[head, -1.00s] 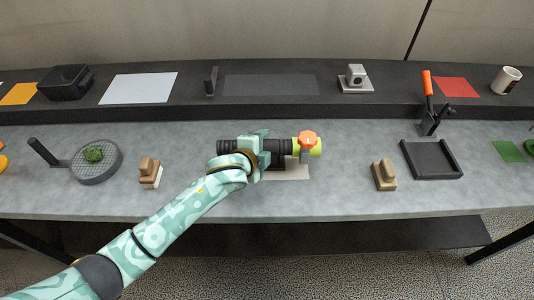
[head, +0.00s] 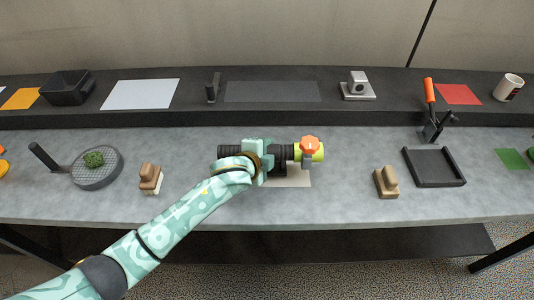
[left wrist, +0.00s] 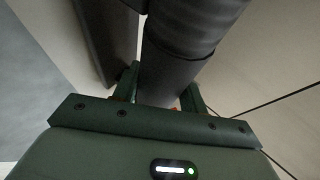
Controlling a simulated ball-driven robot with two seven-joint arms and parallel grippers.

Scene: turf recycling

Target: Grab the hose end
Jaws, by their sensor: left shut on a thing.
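A black ribbed hose end (head: 280,153) lies sideways at the middle of the grey table. At its right is a yellow-green fitting (head: 319,152) with an orange knob (head: 310,145). My left gripper (head: 262,155) is shut on the black hose, left of the fitting. In the left wrist view the dark hose (left wrist: 178,55) runs between my gripper's fingers (left wrist: 165,98). My gripper hides part of the hose in the head view. My right gripper is not in view.
Two brown-handled blocks (head: 150,178) (head: 386,182) stand either side of the hose. A round grey mesh dish (head: 97,180) with a green clump is at left. A black square tray (head: 434,180) is at right. A raised black shelf (head: 205,115) runs behind.

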